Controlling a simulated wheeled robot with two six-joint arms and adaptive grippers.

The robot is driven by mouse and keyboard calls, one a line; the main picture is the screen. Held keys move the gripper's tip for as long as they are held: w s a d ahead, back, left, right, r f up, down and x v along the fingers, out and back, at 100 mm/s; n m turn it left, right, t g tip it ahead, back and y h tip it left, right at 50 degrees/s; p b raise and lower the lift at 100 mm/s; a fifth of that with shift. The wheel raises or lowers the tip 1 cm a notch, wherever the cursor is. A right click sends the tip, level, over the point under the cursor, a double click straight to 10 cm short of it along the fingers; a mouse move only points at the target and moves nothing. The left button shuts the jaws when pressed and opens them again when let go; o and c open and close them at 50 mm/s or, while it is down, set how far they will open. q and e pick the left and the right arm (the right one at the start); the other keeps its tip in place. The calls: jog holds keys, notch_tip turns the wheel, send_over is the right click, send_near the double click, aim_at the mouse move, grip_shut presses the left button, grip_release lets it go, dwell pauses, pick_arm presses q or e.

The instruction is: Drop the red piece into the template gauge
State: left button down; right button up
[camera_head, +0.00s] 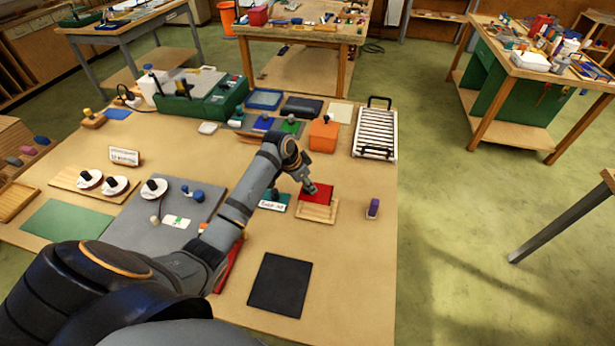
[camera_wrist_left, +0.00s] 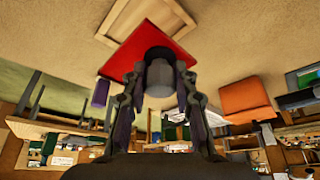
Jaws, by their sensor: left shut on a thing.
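The red piece (camera_head: 322,193) is a flat red plate with a dark-topped grey knob. My left gripper (camera_head: 309,187) is shut on this knob, and the plate hangs below the fingers. In the left wrist view the red piece (camera_wrist_left: 128,52) is held between the fingers (camera_wrist_left: 160,88), tilted in the picture. The template gauge appears to be the small light wooden frame (camera_head: 317,211). The red piece hides its far part in the head view. In the left wrist view the frame (camera_wrist_left: 172,12) shows beyond the plate's edge. Whether they touch, I cannot tell.
A dark teal block with a white label (camera_head: 272,206) stands just left of the frame. A purple-topped object (camera_head: 373,208) is to the right. An orange block (camera_head: 323,135) and a slatted rack (camera_head: 376,132) stand behind.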

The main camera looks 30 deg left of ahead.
aim_at(307, 192)
pick_arm(q)
jog(key=shift+d, duration=0.35)
jog(key=shift+d+r, duration=0.1)
jog(key=shift+d, duration=0.05)
jog(key=shift+s+a+p, duration=0.1)
jog(key=shift+a+p, duration=0.1)
jog(key=shift+p, duration=0.4)
notch_tip(307, 192, down, 5)
jog(key=b, duration=0.3)
jog(key=shift+d, duration=0.1)
jog(key=shift+f, duration=0.5)
pick_arm(e)
notch_tip(307, 192, down, 2)
jog(key=shift+a+f, duration=0.1)
jog(key=shift+f, duration=0.1)
jog(key=shift+r, duration=0.35)
